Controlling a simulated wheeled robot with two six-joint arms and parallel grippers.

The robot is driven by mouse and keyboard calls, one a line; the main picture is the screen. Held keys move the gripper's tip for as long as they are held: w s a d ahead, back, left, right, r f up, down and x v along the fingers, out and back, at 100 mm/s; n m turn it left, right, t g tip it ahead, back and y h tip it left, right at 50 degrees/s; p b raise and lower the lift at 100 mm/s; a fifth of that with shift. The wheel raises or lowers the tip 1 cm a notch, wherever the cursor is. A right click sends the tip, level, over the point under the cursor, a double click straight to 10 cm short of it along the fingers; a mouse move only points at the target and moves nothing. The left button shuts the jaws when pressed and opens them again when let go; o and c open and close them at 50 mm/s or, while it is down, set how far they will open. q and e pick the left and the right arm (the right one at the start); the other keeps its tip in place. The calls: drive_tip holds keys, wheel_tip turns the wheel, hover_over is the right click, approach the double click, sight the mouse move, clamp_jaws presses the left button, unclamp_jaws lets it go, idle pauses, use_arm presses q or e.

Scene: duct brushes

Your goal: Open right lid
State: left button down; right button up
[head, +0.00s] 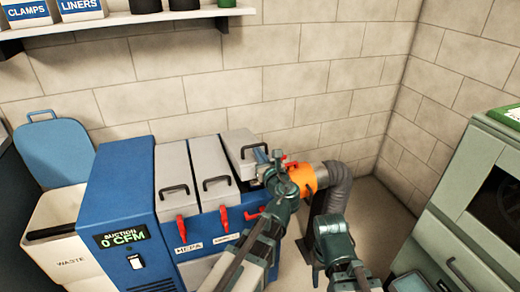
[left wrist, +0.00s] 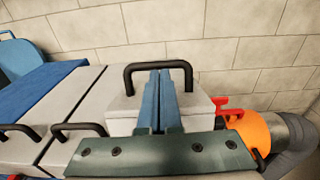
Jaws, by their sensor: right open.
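The blue machine (head: 117,190) has three grey lids in a row. The right lid (head: 238,139) stands a little higher than its neighbours, and its front is partly hidden by my left arm. Its black handle (left wrist: 158,66) rises in the left wrist view. My left gripper (head: 277,160) is at this lid. In the left wrist view its two blue fingers (left wrist: 158,78) are together, tips at the handle between its legs; I cannot tell whether they touch the bar. My right gripper (head: 330,232) is open and apart, at the right of the machine.
The middle lid (head: 209,165) and left lid (head: 173,165) lie flat, with red latches below. An orange collar (head: 302,179) and grey hose (head: 338,185) stand close right of the lid. A waste bin (head: 60,225) is left, a green-grey cabinet (head: 455,215) right, a shelf (head: 120,20) above.

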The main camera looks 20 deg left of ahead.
use_arm(q)
drive_tip(key=w+a+r+g+h+p, duration=0.3)
drive_tip(key=w+r+p, duration=0.4)
drive_tip(key=p, duration=0.6)
drive_tip(key=w+a+r+g+h+p, duration=0.15)
drive_tip(key=w+a+r+p, duration=0.35)
drive_tip(key=r+p, duration=0.6)
drive_tip(key=w+a+r+p, duration=0.1)
drive_tip(key=w+a+p, duration=0.2)
drive_tip(key=w+a, duration=0.2)
drive_tip(key=w+a+r+p, duration=0.2)
drive_tip(key=w+a+p, duration=0.2)
drive_tip(key=w, duration=0.7)
drive_tip(key=shift+w+a+g+y, duration=0.35)
drive_tip(key=shift+a+g, duration=0.1)
drive_tip(key=shift+a, duration=0.7)
drive_tip(key=shift+r, duration=0.15)
